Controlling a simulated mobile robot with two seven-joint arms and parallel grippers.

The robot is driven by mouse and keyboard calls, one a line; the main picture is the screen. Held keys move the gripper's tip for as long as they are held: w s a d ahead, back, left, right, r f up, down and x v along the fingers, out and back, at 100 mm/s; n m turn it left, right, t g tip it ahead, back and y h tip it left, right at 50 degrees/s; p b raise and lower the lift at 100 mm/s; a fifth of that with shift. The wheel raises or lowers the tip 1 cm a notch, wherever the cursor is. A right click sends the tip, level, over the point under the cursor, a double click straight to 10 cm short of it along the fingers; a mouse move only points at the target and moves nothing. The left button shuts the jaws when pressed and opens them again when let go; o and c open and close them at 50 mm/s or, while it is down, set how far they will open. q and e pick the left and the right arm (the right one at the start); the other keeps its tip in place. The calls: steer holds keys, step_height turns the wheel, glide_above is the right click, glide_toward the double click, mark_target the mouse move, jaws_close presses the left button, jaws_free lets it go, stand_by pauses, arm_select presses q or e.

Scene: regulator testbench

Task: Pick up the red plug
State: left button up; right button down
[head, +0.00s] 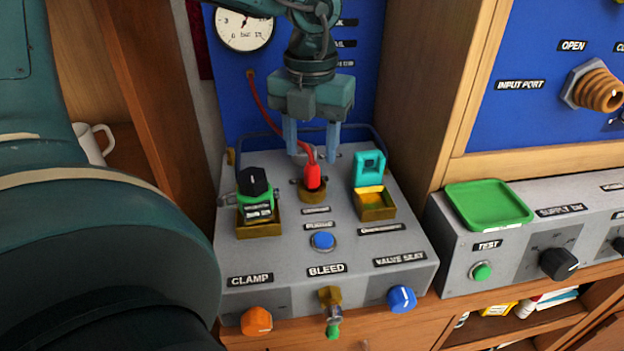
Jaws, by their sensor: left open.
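The red plug (312,176) stands upright in a brass socket (312,193) at the back middle of the grey testbench box (285,267). A red cord runs from it up to the blue back panel. My left gripper (311,151) points down above and behind the plug. Its two pale blue fingers are apart, one on each side of the cord, and nothing is held between them. The fingertips look a little higher than the plug's top in the picture; the exact depth gap is hard to tell. My right gripper is not in view.
A green and black regulator (257,198) sits in a brass holder left of the plug. A teal part (369,167) stands by a brass block on the right. A gauge (245,28) hangs behind. A green tray (488,204) lies on the right box.

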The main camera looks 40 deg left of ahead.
mark_target(312, 165)
arm_select(q)
step_height(312, 165, down, 5)
steer(key=shift+w+r+p, duration=0.1)
steer(key=shift+p, duration=0.2)
jaws_close()
stand_by(0.4)
